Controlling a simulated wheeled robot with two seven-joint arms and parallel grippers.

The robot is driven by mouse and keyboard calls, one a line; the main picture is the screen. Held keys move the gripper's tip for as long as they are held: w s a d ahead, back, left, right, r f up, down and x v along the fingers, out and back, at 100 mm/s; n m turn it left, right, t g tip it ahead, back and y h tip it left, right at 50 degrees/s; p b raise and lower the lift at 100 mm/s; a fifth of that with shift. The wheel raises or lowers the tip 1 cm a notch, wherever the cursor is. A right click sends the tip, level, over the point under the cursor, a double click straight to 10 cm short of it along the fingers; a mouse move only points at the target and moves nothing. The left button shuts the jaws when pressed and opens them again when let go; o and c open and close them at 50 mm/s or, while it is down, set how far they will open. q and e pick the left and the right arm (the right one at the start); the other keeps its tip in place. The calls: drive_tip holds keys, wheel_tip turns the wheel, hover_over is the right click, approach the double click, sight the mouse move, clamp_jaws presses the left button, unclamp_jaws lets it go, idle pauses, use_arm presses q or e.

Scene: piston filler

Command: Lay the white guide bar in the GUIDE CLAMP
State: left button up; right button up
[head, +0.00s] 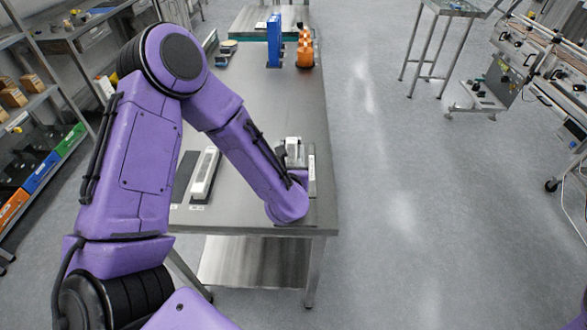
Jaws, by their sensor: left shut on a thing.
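My purple left arm reaches over the steel table, its wrist low at the table's near right. My left gripper (293,152) is grey, small and partly hidden by my forearm. It is shut; its fingertips are hard to make out. A narrow pale bar (312,172), likely the white guide bar, stands out just right of it, along the table's right edge. I cannot tell whether it touches the table or sits in a clamp. No guide clamp can be picked out for certain. My right gripper is not in view.
On the steel table (240,100), a long white piece (206,172) and a dark flat strip (183,176) lie left of my forearm. A blue upright block (274,40) and an orange bottle (305,48) stand at the far end.

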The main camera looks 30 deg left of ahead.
use_arm(q)
drive_tip(key=shift+s+r, duration=0.1)
drive_tip(key=shift+s, duration=0.05)
drive_tip(key=shift+s+f+b, duration=0.15)
drive_tip(key=shift+f+b, duration=0.05)
drive_tip(key=shift+b, duration=0.1)
drive_tip(key=o, duration=1.2)
drive_tip(key=shift+d, duration=0.1)
